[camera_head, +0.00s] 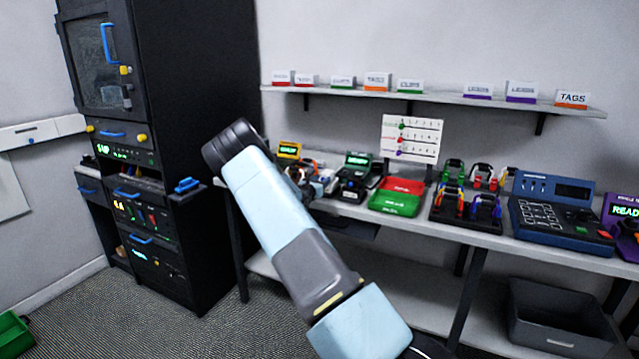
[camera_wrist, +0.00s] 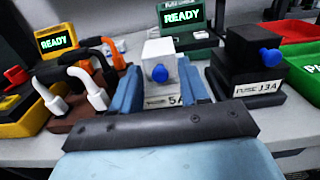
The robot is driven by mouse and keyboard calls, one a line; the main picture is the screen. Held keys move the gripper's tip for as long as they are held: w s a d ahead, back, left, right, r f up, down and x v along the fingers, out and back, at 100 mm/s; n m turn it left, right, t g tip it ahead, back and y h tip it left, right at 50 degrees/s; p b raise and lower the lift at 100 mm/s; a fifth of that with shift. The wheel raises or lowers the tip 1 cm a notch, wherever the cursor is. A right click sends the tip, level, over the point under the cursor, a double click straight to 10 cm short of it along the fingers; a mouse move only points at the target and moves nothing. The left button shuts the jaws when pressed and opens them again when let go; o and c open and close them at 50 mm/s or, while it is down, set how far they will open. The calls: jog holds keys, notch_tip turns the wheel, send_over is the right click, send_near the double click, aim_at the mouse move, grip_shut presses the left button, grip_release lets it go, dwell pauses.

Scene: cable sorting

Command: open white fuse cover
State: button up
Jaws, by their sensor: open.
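The white fuse cover (camera_wrist: 157,50) stands upright in the wrist view, with a blue round knob (camera_wrist: 159,73) on its front. Below it is a white label (camera_wrist: 162,101) reading 5A. My gripper (camera_wrist: 161,78) is open, with one blue finger at each side of the white cover. I cannot tell whether the fingers touch it. In the head view my arm reaches over the bench, and its end is mostly hidden behind the forearm. I cannot make out the white cover clearly there.
A black fuse block (camera_wrist: 247,62) labelled 13A, with a blue knob, stands close on the right. Cable plugs in a brown holder (camera_wrist: 68,121) stand close on the left. A green device (camera_wrist: 184,27) reading READY is behind. Red and green trays (camera_head: 397,196) lie farther right.

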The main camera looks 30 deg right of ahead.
grip_shut()
dwell(0.4)
jog(key=shift+a+f, duration=0.1)
jog(key=shift+a, duration=0.1)
